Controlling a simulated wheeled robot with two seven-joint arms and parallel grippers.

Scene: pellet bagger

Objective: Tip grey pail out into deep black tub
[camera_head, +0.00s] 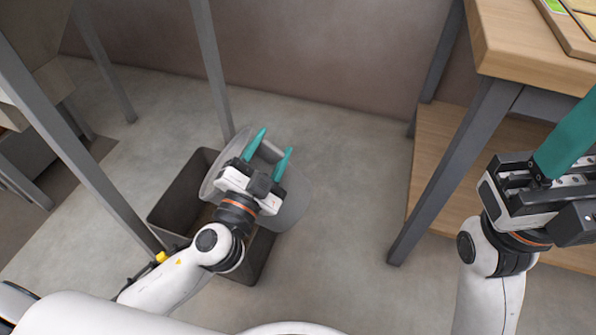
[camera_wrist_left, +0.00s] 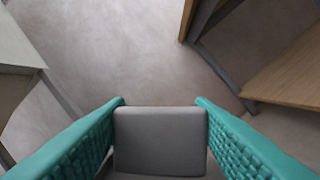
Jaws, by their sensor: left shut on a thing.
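The grey pail (camera_head: 290,207) is tilted on its side above the deep black tub (camera_head: 179,196), with its rim toward the left, over the tub. My left gripper (camera_head: 268,148) is shut on the pail and partly covers it. In the left wrist view, a grey part of the pail (camera_wrist_left: 160,140) sits between the teal fingers. The tub stands on the floor; its inside is mostly hidden by the pail and my arm. I cannot see what is in the pail. My right gripper (camera_head: 565,145) is at the right edge, its fingertips cut off.
Grey metal legs (camera_head: 212,65) of a stand rise beside the tub. A wooden table (camera_head: 525,50) with a lower shelf (camera_head: 440,160) is on the right. The concrete floor (camera_head: 350,180) between the tub and the table is clear, with a wall behind.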

